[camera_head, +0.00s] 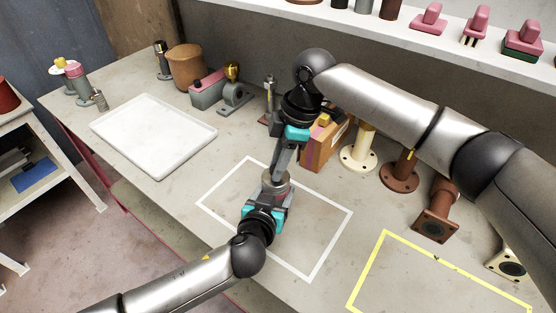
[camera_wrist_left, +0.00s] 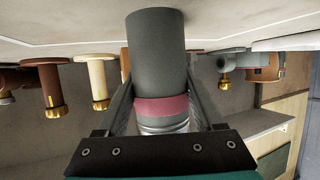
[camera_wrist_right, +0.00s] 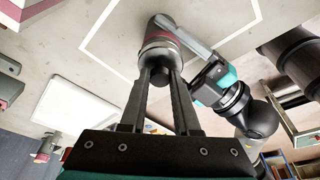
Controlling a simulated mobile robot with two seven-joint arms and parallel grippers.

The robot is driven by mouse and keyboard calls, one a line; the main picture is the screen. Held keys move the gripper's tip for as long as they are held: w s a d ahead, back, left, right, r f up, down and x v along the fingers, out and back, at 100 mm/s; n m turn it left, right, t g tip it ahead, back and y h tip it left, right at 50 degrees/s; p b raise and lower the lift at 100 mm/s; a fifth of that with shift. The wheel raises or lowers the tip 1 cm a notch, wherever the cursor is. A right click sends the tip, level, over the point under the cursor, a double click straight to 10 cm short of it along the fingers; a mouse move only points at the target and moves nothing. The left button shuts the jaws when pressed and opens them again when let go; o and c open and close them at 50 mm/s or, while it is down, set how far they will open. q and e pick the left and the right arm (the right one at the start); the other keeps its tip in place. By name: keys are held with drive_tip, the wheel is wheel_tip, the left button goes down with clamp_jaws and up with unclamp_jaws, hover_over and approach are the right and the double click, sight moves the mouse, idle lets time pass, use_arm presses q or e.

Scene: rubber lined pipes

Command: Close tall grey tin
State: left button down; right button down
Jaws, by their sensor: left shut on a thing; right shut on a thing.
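The tall grey tin (camera_head: 275,190) stands upright inside the white outlined square. In the left wrist view the tin (camera_wrist_left: 157,50) is a dark grey cylinder with a pink band (camera_wrist_left: 162,107) and a silvery part beyond it. My left gripper (camera_head: 268,204) is shut around the tin's side. My right gripper (camera_head: 281,166) reaches down from above, shut on the dark knob of the lid (camera_wrist_right: 161,72) at the tin's top. In the right wrist view the lid lines up with the tin's mouth; whether it is fully seated I cannot tell. The fingers hide part of it.
A white tray (camera_head: 153,131) lies to the left. Behind the tin stand a cardboard box (camera_head: 322,146), a cream flanged pipe (camera_head: 358,150) and brown pipes (camera_head: 399,172). A yellow outlined area (camera_head: 440,285) at the right front is clear.

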drive_tip(key=shift+f, duration=0.15)
drive_tip(key=c, duration=0.6)
unclamp_jaws()
drive_tip(key=shift+o, duration=0.2)
drive_tip(key=v, duration=1.2)
use_arm(q)
unclamp_jaws()
